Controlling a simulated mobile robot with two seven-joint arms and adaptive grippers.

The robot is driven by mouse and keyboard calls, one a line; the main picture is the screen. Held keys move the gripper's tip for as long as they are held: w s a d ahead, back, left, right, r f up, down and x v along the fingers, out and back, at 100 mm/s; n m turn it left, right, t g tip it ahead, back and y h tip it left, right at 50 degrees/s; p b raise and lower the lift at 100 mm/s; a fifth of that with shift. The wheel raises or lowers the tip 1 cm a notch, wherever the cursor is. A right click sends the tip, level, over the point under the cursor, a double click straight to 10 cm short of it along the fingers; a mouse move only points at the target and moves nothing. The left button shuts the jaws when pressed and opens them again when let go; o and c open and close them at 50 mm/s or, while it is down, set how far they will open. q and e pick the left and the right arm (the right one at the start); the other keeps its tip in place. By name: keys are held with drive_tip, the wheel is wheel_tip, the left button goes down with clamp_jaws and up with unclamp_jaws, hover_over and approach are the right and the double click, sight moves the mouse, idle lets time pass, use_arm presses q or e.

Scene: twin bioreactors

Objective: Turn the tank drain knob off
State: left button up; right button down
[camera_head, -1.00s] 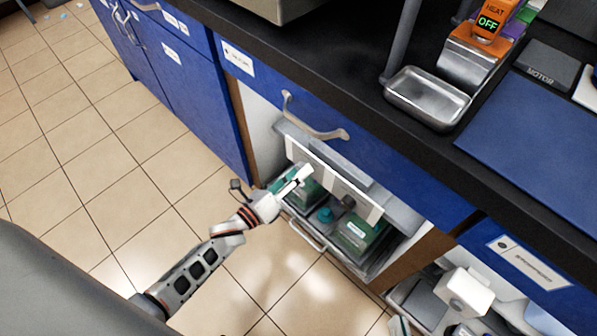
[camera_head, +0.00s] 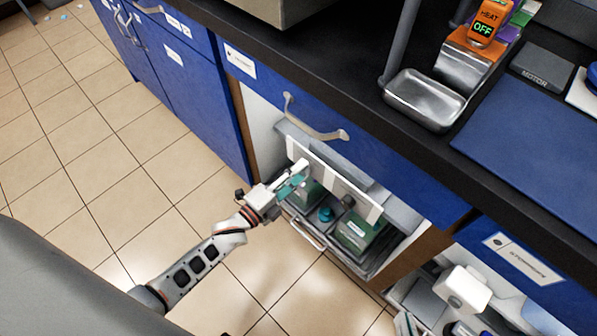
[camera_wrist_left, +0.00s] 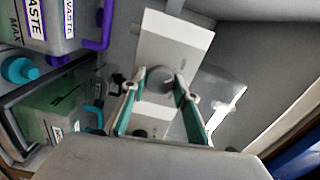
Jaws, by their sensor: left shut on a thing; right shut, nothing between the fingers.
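A white panel (camera_head: 325,180) stretches across the open cabinet under the blue drawer. It also shows in the left wrist view (camera_wrist_left: 172,42). My left gripper (camera_head: 302,170) is at the panel's left end. In the left wrist view its teal-padded fingers (camera_wrist_left: 163,82) are shut on a small grey round knob (camera_wrist_left: 160,76) against the panel. The head view hides this knob behind the fingers. A second dark knob (camera_head: 348,201) sits further right on the panel, untouched. I can read no label on either knob. What appears to be my right gripper (camera_head: 404,325) shows partly at the bottom edge, shut and empty.
Below the panel, a tray holds green-filled containers (camera_head: 357,232) and a teal cap (camera_head: 326,214). The drawer handle (camera_head: 312,120) juts out above. In the left wrist view, a waste container (camera_wrist_left: 45,28) with a purple handle stands at upper left.

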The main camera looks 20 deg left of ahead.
use_arm(q)
drive_tip(key=shift+n, duration=0.6)
drive_tip(key=o, duration=1.1)
drive_tip(key=shift+s, duration=0.1)
drive_tip(key=v, duration=1.2)
drive_tip(key=shift+r, duration=0.1)
